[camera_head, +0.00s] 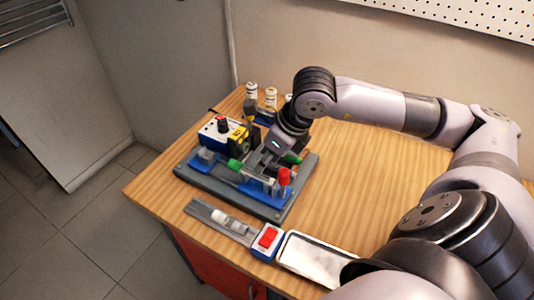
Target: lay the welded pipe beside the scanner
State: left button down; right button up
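My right gripper (268,157) reaches down from the right over a grey base plate (192,177) with blue fixtures and green and red knobs. Its fingers are small and partly hidden among the fixture parts, so I cannot tell whether they are open or shut, or on anything. I cannot make out the welded pipe clearly; a grey bar-like part (228,173) shows in the fixture by a green knob. A blue-and-white box with a red button (268,238) stands in front, possibly part of the scanner; I cannot tell. My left gripper is not in view.
A grey strip with white cylinders (230,222) lies left of the red-button box. An empty-looking white tray (312,259) lies to its right. A box with a dark knob (222,127), a yellow device (239,140) and small bottles (270,97) stand behind. Wooden tabletop (350,190) is clear right of the fixture.

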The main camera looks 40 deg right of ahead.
jog(key=shift+a+f, duration=0.15)
jog(key=shift+f, duration=0.15)
jog(key=shift+w+a+f, duration=0.1)
jog(key=shift+w+f, duration=0.05)
jog(key=shift+f, duration=0.15)
jog(key=shift+w+f+b, duration=0.3)
jog(key=shift+f+b, duration=0.05)
jog(key=shift+f, duration=0.3)
jog(key=shift+b+x, duration=0.4)
jog(key=shift+x, duration=0.9)
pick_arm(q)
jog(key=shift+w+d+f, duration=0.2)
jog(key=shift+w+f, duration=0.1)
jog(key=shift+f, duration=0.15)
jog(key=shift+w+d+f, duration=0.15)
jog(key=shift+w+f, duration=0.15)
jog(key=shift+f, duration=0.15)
pick_arm(e)
jog(key=shift+w+a+f, duration=0.15)
jog(key=shift+w+f, duration=0.1)
jog(key=shift+f, duration=0.35)
